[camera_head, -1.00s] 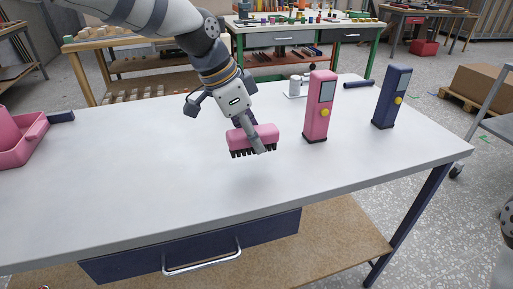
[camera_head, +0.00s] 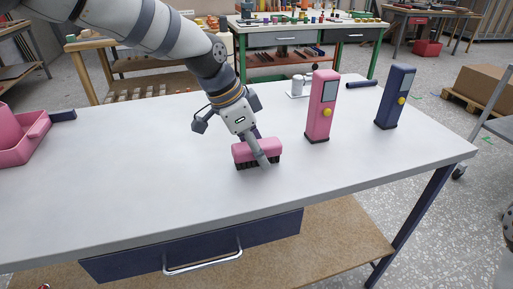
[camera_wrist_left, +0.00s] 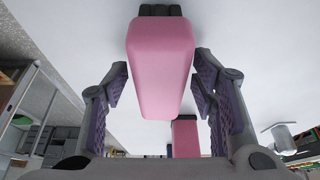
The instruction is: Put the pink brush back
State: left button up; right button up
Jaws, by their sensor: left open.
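The pink brush (camera_head: 256,150), with dark bristles facing down, appears to rest on the white tabletop in front of the pink upright unit. My left gripper (camera_head: 260,156) is over it with its fingers on either side. In the left wrist view the pink brush (camera_wrist_left: 160,60) lies between the spread fingers (camera_wrist_left: 160,84), with gaps on both sides. The left gripper is open. A pink open-topped bin (camera_head: 25,150) stands at the table's left edge, cut off by the frame. My right gripper is not in view.
A dark blue one (camera_head: 394,98) stands farther right. A small white fixture (camera_head: 297,88) and a dark cylinder (camera_head: 362,84) lie behind.

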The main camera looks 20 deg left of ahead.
pick_arm(q)
jog(key=p+v, duration=0.1)
jog(key=v, duration=1.1)
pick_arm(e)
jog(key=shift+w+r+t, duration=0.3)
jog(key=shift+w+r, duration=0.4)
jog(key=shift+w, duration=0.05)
pick_arm(q)
jog(key=shift+r, duration=0.15)
